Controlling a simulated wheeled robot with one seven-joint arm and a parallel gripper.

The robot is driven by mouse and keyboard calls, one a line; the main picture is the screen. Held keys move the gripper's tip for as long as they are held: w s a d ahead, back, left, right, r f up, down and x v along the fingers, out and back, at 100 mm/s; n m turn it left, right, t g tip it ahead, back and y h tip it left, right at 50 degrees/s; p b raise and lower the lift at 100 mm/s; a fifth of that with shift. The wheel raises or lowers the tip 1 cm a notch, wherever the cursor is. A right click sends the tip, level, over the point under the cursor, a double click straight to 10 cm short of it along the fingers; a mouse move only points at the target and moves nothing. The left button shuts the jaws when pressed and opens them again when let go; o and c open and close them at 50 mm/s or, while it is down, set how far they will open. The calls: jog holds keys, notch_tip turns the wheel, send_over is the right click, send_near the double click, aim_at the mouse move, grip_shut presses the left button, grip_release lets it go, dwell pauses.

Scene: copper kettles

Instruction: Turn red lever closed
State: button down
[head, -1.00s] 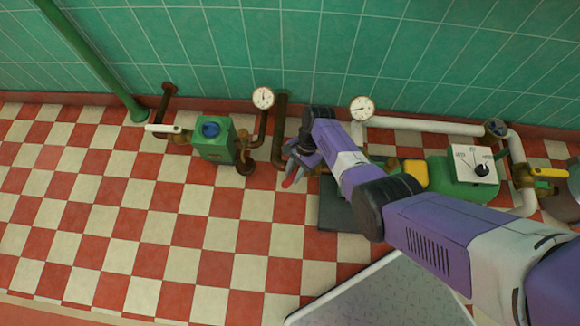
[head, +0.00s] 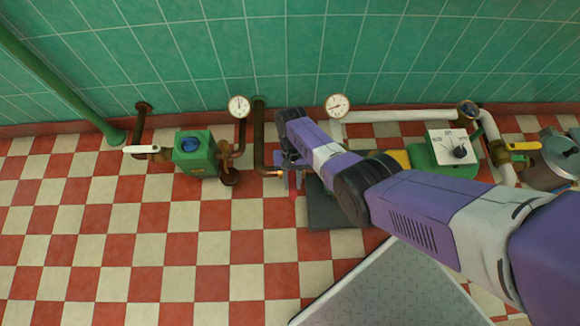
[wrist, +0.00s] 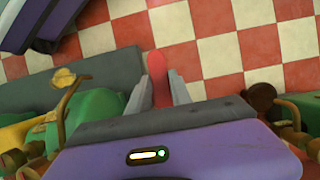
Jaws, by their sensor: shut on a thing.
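The red lever (wrist: 158,75) shows in the wrist view as a rounded red handle between the two grey fingers of my gripper (wrist: 159,88). The fingers are shut on it from both sides, and its rounded end reaches past the fingertips. In the head view, my gripper (head: 292,174) is low by the brown pipe, mostly behind my own purple arm.
A green pump (head: 195,152) with a white-handled valve (head: 141,149) stands at left. A white control box (head: 453,147), a yellow-handled valve (head: 523,146) and white pipes are at right. Gauges (head: 239,106) line the tiled wall. The checkered floor at left is clear.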

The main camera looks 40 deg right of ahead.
aim_at(292, 176)
jog(key=shift+d, duration=0.1)
dwell(0.4)
jog(key=c, duration=1.2)
grip_release()
jog(key=shift+o, duration=0.2)
jog(key=p+v, duration=0.3)
jog(key=v, duration=0.4)
jog(key=shift+r+p, duration=0.3)
jog(key=shift+r, duration=0.1)
